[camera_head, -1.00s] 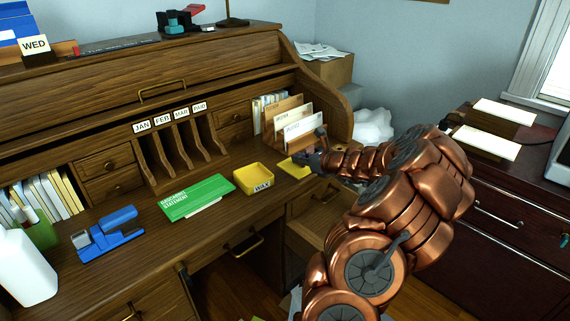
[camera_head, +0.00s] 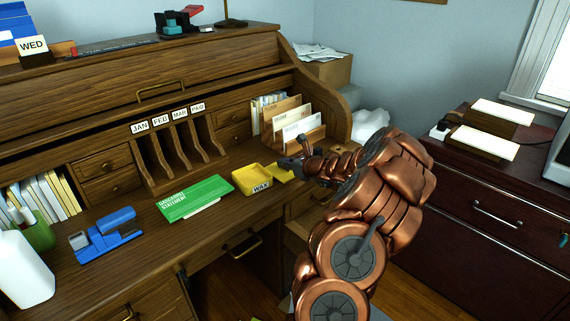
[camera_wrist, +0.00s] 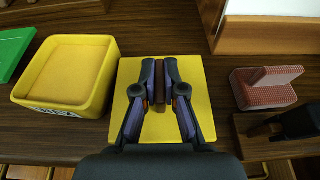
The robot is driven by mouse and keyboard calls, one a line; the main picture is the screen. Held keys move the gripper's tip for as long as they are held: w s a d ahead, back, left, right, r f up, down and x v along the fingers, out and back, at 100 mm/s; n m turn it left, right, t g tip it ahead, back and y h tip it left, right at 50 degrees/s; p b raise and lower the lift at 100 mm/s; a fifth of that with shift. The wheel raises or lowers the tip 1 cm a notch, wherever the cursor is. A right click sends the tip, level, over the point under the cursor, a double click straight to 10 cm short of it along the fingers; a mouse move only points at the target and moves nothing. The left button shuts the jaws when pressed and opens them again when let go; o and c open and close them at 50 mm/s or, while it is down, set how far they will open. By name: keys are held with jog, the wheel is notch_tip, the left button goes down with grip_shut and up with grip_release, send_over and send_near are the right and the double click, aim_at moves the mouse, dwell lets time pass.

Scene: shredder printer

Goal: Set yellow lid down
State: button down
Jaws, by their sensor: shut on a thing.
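The yellow lid (camera_wrist: 160,137) is a flat square plate with a brown handle (camera_wrist: 159,83) in its middle. My gripper (camera_wrist: 159,88) is shut on that handle, with the lid level under the fingers. In the head view the lid (camera_head: 281,174) shows just right of the yellow wax box (camera_head: 251,182), partly hidden by my gripper (camera_head: 288,163). The box is open on top and stands on the desk; it also shows left of the lid in the wrist view (camera_wrist: 66,72). The lid is low over the desk; I cannot tell whether it touches.
A green statement booklet (camera_head: 195,197) lies left of the box. A wooden letter rack (camera_head: 294,128) stands behind the lid. A reddish checkered object (camera_wrist: 264,89) is to the lid's right. The desk's front edge is close by.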

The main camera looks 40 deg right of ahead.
jog(key=shift+f, duration=0.15)
jog(key=c, duration=1.2)
grip_release()
jog(key=shift+c, duration=0.2)
jog(key=shift+s+r, duration=0.25)
jog(key=shift+s, duration=0.05)
jog(key=v, duration=1.1)
jog(key=shift+s+a, duration=0.1)
jog(key=shift+s, duration=0.05)
